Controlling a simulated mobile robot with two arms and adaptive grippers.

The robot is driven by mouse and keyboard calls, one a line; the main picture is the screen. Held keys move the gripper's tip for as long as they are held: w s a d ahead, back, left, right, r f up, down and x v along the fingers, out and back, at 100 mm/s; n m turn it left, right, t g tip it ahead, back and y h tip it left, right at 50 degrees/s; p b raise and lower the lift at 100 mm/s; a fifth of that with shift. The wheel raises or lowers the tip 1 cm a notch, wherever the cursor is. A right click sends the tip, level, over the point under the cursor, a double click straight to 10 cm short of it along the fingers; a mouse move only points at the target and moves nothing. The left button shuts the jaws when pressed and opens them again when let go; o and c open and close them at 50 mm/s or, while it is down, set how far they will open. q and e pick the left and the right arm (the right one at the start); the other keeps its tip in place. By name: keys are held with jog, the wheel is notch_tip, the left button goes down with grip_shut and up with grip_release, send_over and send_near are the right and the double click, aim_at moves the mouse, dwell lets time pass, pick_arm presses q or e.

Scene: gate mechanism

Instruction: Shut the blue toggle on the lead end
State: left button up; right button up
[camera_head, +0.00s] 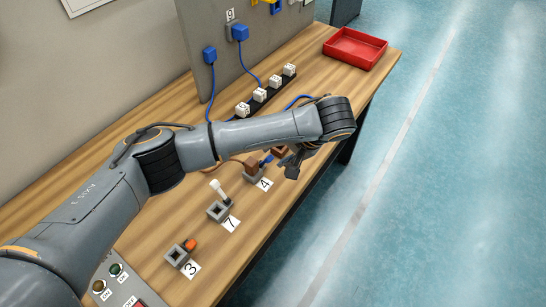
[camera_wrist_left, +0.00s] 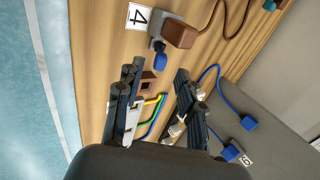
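The blue toggle (camera_head: 266,160) shows as a small blue piece beside the label 4 on the table. In the left wrist view the blue toggle (camera_wrist_left: 160,47) sticks out from a grey fitting (camera_wrist_left: 156,31). A brown plug (camera_wrist_left: 180,35) with a brown lead is seated at that fitting. Whether the toggle is fully up or over is too small to tell. My left gripper (camera_head: 291,165) hangs just right of the toggle; in its wrist view the fingers (camera_wrist_left: 160,104) are apart with nothing gripped. A second brown piece (camera_wrist_left: 147,86) shows between them, beyond the tips. My right gripper is out of view.
Grey fittings with a white lever (camera_head: 215,187) and an orange lever (camera_head: 190,245) stand nearer me. A control panel (camera_head: 122,290) is at lower left. White sockets (camera_head: 260,95) and blue cables lie behind my arm. A red tray (camera_head: 355,48) is at the far end.

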aim_at(266, 161)
pick_arm(q)
jog(key=x, duration=0.2)
jog(key=shift+w+a+f, duration=0.1)
jog(key=shift+a+f, duration=0.05)
jog(key=shift+f, duration=0.25)
jog(key=shift+c, duration=0.2)
grip_shut()
jog(key=shift+a, duration=0.1)
